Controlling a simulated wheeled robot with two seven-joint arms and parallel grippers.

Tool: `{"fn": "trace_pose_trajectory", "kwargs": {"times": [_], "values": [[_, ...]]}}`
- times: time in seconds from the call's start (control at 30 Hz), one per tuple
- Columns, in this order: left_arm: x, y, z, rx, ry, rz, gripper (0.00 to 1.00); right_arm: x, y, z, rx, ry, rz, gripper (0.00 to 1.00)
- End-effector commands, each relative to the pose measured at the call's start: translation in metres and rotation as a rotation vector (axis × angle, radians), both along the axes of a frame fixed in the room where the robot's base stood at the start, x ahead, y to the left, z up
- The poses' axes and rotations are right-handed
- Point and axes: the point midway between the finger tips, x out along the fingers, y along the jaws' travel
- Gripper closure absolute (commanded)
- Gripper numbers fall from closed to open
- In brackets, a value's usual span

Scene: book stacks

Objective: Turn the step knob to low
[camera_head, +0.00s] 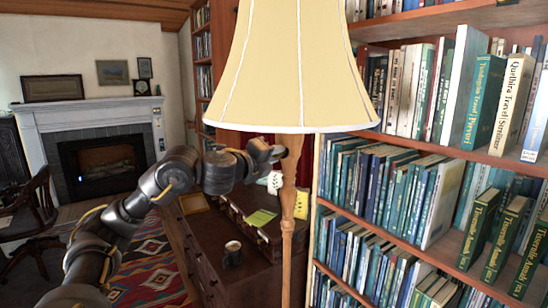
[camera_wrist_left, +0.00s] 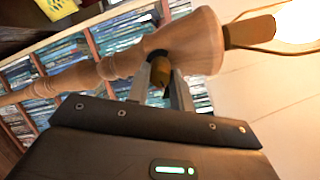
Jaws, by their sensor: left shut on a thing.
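A floor lamp with a cream shade (camera_head: 285,70) and a turned wooden post (camera_head: 289,190) stands upright in front of me. In the left wrist view the post (camera_wrist_left: 80,77) lies across the picture, with a bright white bulb (camera_wrist_left: 300,20) at its right end. A small brass-coloured step knob (camera_wrist_left: 160,68) sits at the wide part of the post. My left gripper (camera_head: 279,152) reaches in from the left, just under the shade. Its fingers (camera_wrist_left: 160,84) are shut on the knob, one on each side. The knob's setting cannot be read. My right gripper is out of view.
Tall bookshelves (camera_head: 400,145) full of books stand close behind the lamp on the right. A dark wooden desk (camera_head: 215,228) with a mug (camera_head: 232,253) is below and behind my arm. A fireplace (camera_head: 100,165) and chair (camera_head: 30,220) are at the far left.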

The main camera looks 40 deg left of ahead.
Motion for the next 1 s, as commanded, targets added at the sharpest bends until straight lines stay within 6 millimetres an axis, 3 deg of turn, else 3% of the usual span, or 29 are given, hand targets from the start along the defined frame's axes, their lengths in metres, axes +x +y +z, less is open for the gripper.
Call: {"fn": "trace_pose_trajectory", "kwargs": {"times": [0.33,0.87,0.9,1.0], "values": [[0.0001,0.0000,-0.0015,0.137,0.008,0.000,1.00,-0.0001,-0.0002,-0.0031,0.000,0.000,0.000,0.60],[0.0001,0.0000,-0.0017,0.161,0.010,0.000,1.00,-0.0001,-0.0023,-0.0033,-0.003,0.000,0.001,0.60],[0.0001,0.0000,-0.0017,0.161,0.010,0.000,0.76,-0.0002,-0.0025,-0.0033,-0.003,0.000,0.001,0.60],[0.0001,0.0000,-0.0016,0.160,0.010,0.000,0.63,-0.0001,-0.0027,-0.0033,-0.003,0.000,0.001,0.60]]}}
